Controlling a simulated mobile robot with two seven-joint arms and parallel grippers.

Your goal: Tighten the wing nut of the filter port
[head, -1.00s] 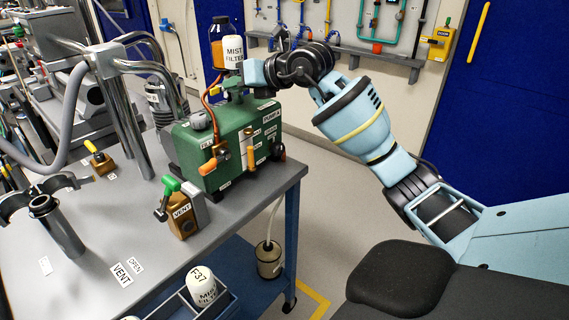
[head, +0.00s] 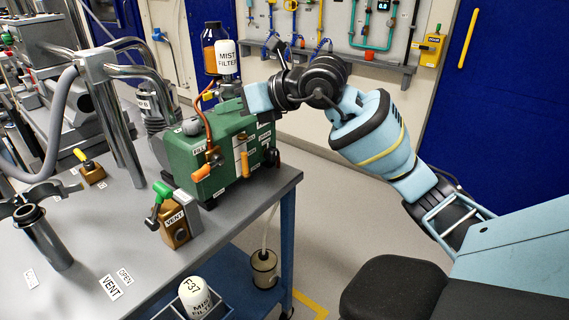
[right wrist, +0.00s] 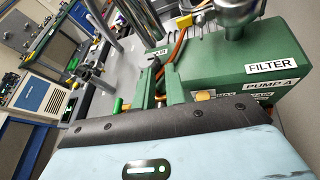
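The green pump (head: 228,160) stands at the table's right end. It also shows in the right wrist view (right wrist: 235,58), with a FILTER label beside a silver fitting (right wrist: 240,14) on its top. A white mist filter (head: 226,58) stands upright above the pump. A small yellow-brass part (head: 208,96) shows at the filter's base; I cannot tell whether it is the wing nut. My left gripper is out of view.
A copper-coloured pipe (head: 207,125) rises in front of the pump. A brass VENT valve (head: 176,222) with a green handle stands on the grey table (head: 115,235). Chrome pipes (head: 118,120) stand left. Another white filter (head: 194,297) sits in a lower tray.

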